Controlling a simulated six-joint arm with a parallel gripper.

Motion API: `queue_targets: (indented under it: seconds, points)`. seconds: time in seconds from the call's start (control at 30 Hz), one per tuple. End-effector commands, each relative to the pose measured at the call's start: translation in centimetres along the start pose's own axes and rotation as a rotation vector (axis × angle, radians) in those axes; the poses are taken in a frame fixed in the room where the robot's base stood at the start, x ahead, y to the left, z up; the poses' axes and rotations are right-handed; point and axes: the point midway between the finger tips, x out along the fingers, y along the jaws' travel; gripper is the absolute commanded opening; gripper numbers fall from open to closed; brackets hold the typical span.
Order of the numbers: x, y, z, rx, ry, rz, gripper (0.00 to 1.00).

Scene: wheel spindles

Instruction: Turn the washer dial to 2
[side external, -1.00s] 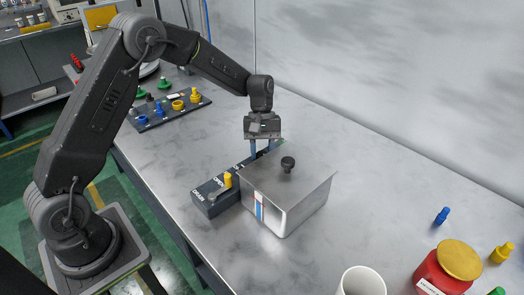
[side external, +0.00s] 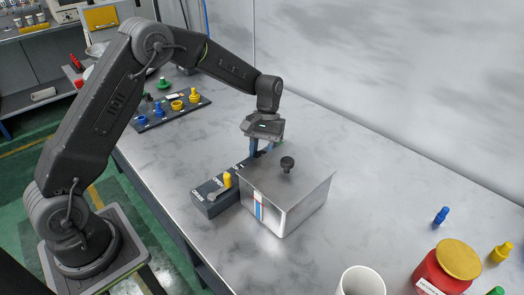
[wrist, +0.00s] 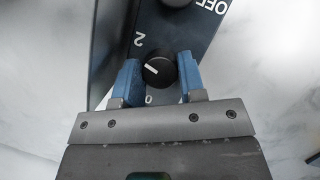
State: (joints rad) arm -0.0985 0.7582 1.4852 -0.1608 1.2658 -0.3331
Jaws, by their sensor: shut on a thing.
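The washer dial (wrist: 163,76) is a small round black knob with a white pointer line, on a dark panel (wrist: 185,40) in the wrist view. The pointer aims left and slightly up, between the printed 0 below and the printed 2 at upper left. My gripper (wrist: 160,80) has its blue fingers on either side of the dial, shut on it. In the side view my gripper (side external: 260,148) points down at the far end of the dark panel (side external: 210,205), behind the metal box. The dial cannot be made out there.
A metal box (side external: 285,210) with a black knob on its lid stands right beside the panel. A tray of coloured parts (side external: 160,122) lies farther back. A white cup (side external: 361,281) and red jar (side external: 440,275) stand in front.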

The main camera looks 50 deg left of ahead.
Motion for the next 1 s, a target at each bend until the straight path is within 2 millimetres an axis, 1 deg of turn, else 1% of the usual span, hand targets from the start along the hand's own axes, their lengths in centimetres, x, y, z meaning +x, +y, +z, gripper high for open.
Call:
queue_targets:
  seconds: [0.13, 0.17, 0.23, 0.47, 0.57, 0.63, 0.77, 1.0]
  points:
    - [0.0, -0.1, -0.1, -0.002, 0.004, 0.0, 0.14]
    - [0.0, -0.1, -0.1, -0.002, 0.004, 0.0, 0.39]
    - [0.0, -0.1, -0.1, -0.002, 0.003, 0.0, 0.46]
    - [0.0, 0.0, -0.1, -0.002, 0.002, 0.001, 0.47]
    - [-0.5, 0.0, -0.1, -0.002, 0.003, 0.002, 0.47]
    - [-1.2, 0.0, -0.1, -0.002, 0.004, 0.002, 0.47]
    - [-3.5, 0.0, -0.1, -0.002, 0.008, 0.003, 0.47]
    - [-9.1, 0.0, -0.1, -0.002, 0.007, 0.002, 0.47]
